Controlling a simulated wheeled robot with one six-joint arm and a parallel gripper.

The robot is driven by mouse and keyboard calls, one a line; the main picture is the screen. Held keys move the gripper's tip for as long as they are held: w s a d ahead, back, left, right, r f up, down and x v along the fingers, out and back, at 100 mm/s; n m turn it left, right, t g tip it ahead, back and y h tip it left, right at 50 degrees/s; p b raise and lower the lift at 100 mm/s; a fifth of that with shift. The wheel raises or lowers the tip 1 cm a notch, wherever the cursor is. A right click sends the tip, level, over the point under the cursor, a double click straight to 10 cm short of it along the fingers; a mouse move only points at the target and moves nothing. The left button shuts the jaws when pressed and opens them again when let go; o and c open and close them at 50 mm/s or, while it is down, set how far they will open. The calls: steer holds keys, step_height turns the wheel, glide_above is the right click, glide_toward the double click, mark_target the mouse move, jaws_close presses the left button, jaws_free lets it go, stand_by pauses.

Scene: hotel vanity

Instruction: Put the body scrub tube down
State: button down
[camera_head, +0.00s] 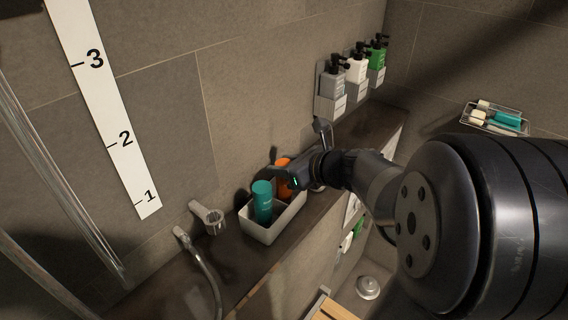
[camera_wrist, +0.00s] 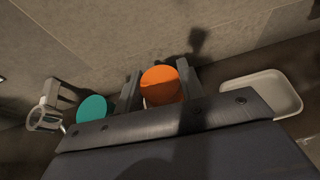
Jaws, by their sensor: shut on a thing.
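The held tube, taken as the body scrub tube, is orange (camera_head: 283,163) and shows its round end in the wrist view (camera_wrist: 160,84). My gripper (camera_head: 288,178) is shut on it, with one finger on each side in the wrist view (camera_wrist: 160,88). The tube is over or in the back right part of a pale divided caddy (camera_head: 262,236); its lower end is hidden, so I cannot tell whether it touches the bottom. A teal bottle (camera_head: 262,204) stands in the caddy's left compartment, and its top shows left of my gripper in the wrist view (camera_wrist: 92,108).
The caddy stands on a dark ledge (camera_head: 228,262) along the tiled wall. A hand-shower holder (camera_head: 208,217) is to its left. Wall dispensers (camera_head: 355,68) and a wire basket (camera_head: 495,117) are farther off.

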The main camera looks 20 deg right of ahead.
steer(key=shift+f, duration=0.3)
steer(key=c, duration=0.9)
jaws_free()
steer(key=shift+r, duration=0.45)
steer(key=v, duration=1.2)
steer(key=shift+f, duration=0.2)
